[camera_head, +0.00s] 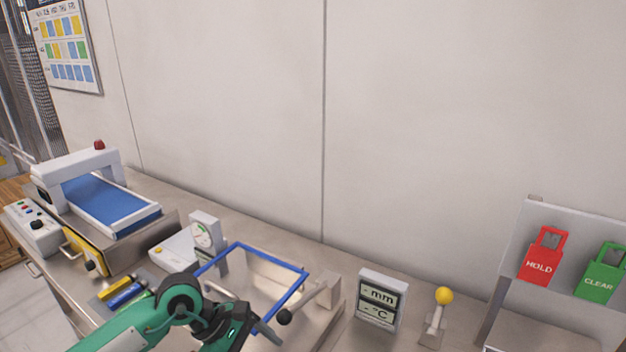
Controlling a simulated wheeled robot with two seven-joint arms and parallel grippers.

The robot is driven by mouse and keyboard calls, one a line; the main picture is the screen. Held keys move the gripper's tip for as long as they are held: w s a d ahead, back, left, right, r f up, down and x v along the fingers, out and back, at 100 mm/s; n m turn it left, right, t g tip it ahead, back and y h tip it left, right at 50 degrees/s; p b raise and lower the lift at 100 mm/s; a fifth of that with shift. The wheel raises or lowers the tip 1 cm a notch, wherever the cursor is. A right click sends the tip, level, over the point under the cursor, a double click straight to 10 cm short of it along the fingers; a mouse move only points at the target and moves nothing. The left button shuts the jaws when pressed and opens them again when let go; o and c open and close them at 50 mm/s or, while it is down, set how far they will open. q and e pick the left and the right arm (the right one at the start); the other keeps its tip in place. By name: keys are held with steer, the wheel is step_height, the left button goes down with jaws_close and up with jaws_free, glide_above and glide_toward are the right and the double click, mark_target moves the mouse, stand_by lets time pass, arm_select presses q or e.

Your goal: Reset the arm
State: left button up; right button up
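My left arm (185,307), green with dark joints, comes in from the lower left. Its dark forearm or wrist part with a small cyan light (229,333) bends down toward the bottom edge, in front of a blue-rimmed frame (271,257). My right arm and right gripper are not in view.
A display (381,298), a yellow-knobbed lever (442,297), and red HOLD (541,257) and green CLEAR (602,273) tags are right. A wall (420,130) closes the back.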

arm_select(q)
steer(key=s+d+r+n+h, duration=0.3)
steer(key=d+r+n+h, duration=0.2)
steer(key=d+r+h, duration=0.4)
step_height(320, 180, up, 7)
steer(key=w+a+n+t+h, duration=0.2)
steer(key=n+t+h, duration=0.2)
steer(key=n+t, duration=0.8)
steer(key=w+a+f+n+t+y, duration=0.2)
steer(key=a+n+t+y, duration=0.35)
steer(key=n, duration=0.45)
steer(key=w+a+f+n+t+y, duration=0.15)
steer(key=a+n+t+y, duration=0.25)
steer(key=n+y, duration=0.45)
steer(key=s+a+f+n+g+y, duration=0.2)
steer(key=a+f+n+g+y, duration=0.45)
steer(key=f+n, duration=0.65)
steer(key=s+a+f+n+g, duration=0.2)
steer(key=s+f+n+g, duration=0.2)
steer(key=s+f+g, duration=0.45)
steer(key=s+a+f+n+g, duration=0.1)
steer(key=s+f+n+g, duration=0.35)
steer(key=s, duration=0.75)
step_height(320, 180, down, 32)
steer(key=s+a+f, duration=0.1)
steer(key=s+f, duration=0.9)
steer(key=s+a+f, duration=0.2)
steer(key=s+f, duration=0.8)
steer(key=shift+a+m, duration=0.3)
